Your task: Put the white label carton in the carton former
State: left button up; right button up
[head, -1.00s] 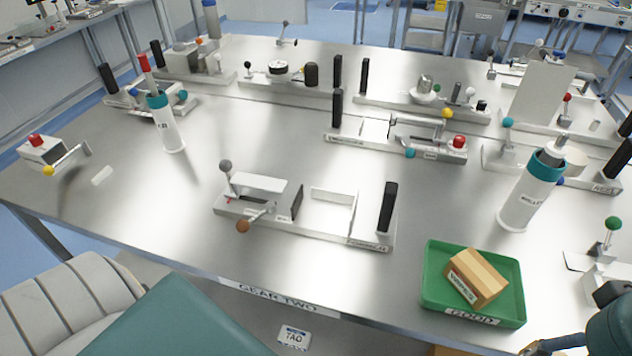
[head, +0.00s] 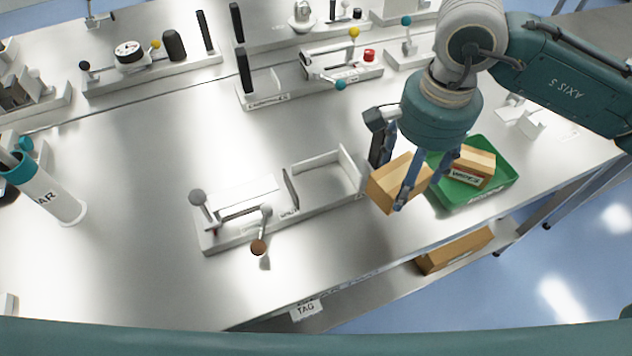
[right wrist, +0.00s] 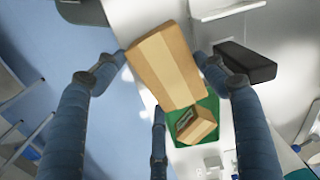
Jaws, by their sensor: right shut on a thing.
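My right gripper (head: 403,182) is shut on a brown carton (head: 384,189), held above the front of the table. The carton also shows between the fingers in the right wrist view (right wrist: 165,65). I see no label on its visible faces. The near fixture (head: 230,240), with a white pocket (head: 325,178) open on top, looks like the carton former; its lettering is not readable. The held carton is just right of this pocket, apart from it as far as I can tell. The pocket looks empty. My left gripper is not in view.
A green tray (head: 503,188) behind and right of the held carton contains another labelled carton (head: 470,167). A further carton (head: 455,250) lies on the lower shelf. Knobbed levers and a black upright (right wrist: 245,63) stand close by.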

aim_at(396, 166)
jog(key=m, duration=0.2)
jog(key=w+a+r+m, duration=0.1)
jog(key=m, duration=0.1)
jog(key=w+r+m, duration=0.1)
jog(key=m, duration=0.1)
jog(key=shift+w+a+r, duration=0.15)
jog(key=shift+w+a, duration=0.1)
jog(key=shift+a, duration=0.05)
jog(key=w+a+r+m+p, duration=0.15)
jog(key=a+r+m, duration=0.3)
jog(key=m, duration=0.65)
jog(key=w+a+r+m, duration=0.25)
jog(key=a+m, duration=0.25)
jog(key=m, duration=0.6)
jog(key=w+a+r+m, duration=0.1)
jog(key=a+r+m, duration=0.35)
jog(key=m, duration=0.55)
jog(key=shift+m, duration=0.4)
jog(key=f+p, duration=0.3)
jog(key=f, duration=0.6)
jog(key=f+p, duration=0.3)
jog(key=f, duration=0.7)
jog(key=shift+w+d+f, duration=0.1)
jog(key=shift+w+d, duration=0.1)
jog(key=shift+f, duration=0.3)
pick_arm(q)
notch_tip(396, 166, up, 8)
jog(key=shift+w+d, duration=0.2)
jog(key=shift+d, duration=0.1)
